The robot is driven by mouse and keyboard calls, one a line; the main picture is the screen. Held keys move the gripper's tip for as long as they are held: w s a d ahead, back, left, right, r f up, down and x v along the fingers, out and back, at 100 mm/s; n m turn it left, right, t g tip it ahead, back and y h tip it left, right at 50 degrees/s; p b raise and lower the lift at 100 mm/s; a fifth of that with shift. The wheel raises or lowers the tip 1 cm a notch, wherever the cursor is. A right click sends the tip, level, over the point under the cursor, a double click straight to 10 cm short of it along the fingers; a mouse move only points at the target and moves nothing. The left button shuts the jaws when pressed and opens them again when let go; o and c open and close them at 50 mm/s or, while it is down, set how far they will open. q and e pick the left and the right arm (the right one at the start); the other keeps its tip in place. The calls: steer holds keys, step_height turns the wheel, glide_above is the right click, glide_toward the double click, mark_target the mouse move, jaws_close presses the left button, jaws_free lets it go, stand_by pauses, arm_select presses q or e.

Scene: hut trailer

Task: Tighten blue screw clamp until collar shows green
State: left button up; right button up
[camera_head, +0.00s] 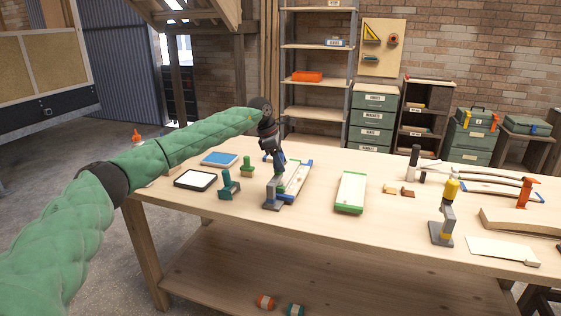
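My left arm in its green sleeve reaches in from the left. Its dark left gripper (276,152) points down over a grey clamp (270,193) on the workbench. The gripper is at the clamp's upper part and partly covers it. A little blue shows by the fingertips, and a small green patch shows lower on the clamp. I cannot tell if the fingers are closed on the screw. A pale board (298,178) with blue edges lies beside the clamp. My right gripper is not in view.
A yellow-topped clamp (442,218) stands at the right of the workbench (350,236). A green-edged board (351,190) lies in the middle. A teal tool (228,186), a black-framed panel (195,180) and a blue tray (220,158) lie left of the grey clamp.

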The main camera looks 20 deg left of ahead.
arm_select(q)
steer(key=b+v, duration=0.1)
steer(key=v, duration=0.5)
steer(key=shift+a+r+b, duration=0.1)
steer(key=shift+b, duration=0.25)
steer(key=shift+v, duration=0.8)
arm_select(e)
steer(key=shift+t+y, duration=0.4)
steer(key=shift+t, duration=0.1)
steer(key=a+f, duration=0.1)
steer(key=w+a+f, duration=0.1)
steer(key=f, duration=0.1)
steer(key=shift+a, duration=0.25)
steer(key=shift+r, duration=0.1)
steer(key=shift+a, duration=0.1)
